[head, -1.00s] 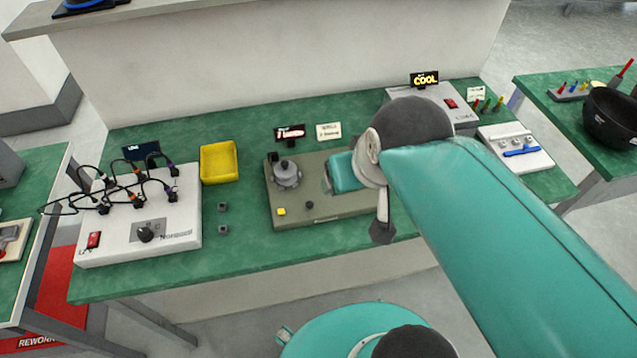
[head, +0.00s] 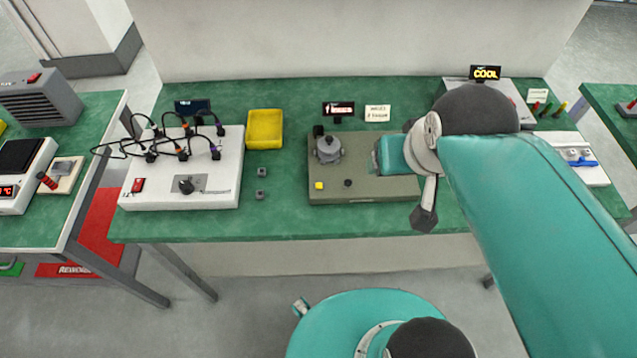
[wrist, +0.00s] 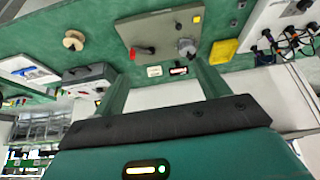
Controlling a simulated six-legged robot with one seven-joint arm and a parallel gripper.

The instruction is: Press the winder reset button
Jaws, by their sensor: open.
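The winder is an olive-grey box (head: 370,190) on the green bench, with a grey round spindle (head: 328,149) on top. A small yellow square button (head: 319,186) and a small black round knob or button (head: 348,183) sit near its front edge. I cannot read which is the reset. In the wrist view the winder (wrist: 160,28) appears turned over, with the yellow button (wrist: 197,19), the spindle (wrist: 186,47) and a red part (wrist: 132,53). My gripper (wrist: 160,70) is open and empty, apart from the winder.
A yellow tray (head: 265,130) and a white box with cables (head: 220,188) stand left of the winder. Two small dark cubes (head: 261,183) lie between. A dark display (head: 338,108) and white card (head: 377,113) stand behind it. A wooden spool (wrist: 74,40) shows in the wrist view.

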